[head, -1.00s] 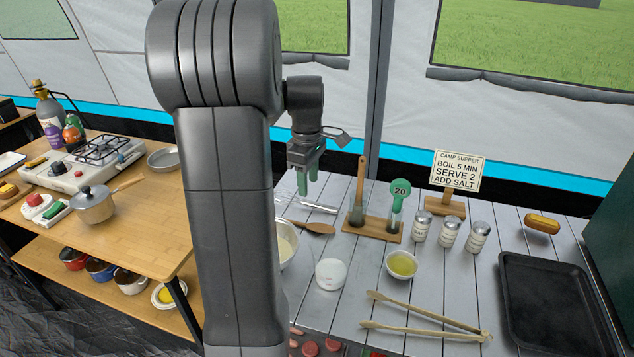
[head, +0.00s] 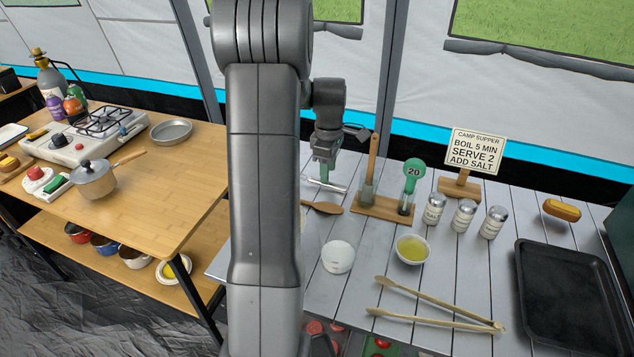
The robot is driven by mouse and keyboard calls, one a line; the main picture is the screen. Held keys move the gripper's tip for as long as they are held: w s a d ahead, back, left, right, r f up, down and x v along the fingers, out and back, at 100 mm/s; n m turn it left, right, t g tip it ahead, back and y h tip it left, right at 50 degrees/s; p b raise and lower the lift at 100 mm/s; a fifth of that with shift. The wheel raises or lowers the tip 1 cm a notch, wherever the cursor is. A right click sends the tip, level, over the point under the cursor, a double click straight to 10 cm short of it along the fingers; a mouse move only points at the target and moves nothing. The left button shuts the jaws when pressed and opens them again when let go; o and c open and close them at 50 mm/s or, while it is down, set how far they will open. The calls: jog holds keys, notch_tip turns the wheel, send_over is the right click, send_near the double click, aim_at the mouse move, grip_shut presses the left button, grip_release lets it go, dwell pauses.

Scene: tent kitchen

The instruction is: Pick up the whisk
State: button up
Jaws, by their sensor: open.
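A short silver bar (head: 325,184) lies near the back left of the grey slatted table. It looks like the whisk's handle; the wire end is not visible, and my arm may hide it. My gripper (head: 326,172) points down with its green fingers right over the bar. The fingertips overlap the bar in the picture. I cannot tell whether they touch it or straddle it. The gripper is open.
A wooden spoon (head: 325,207) lies just in front of the bar. A wooden rack (head: 384,207) with upright tools stands close on the right. A white round container (head: 337,257), a bowl of yellow liquid (head: 411,249) and tongs (head: 430,305) lie nearer.

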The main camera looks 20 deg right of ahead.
aim_at(314, 179)
notch_tip(314, 179, down, 4)
jog(key=shift+d+f, duration=0.1)
jog(key=shift+f, duration=0.15)
grip_shut()
jog(key=shift+r, duration=0.15)
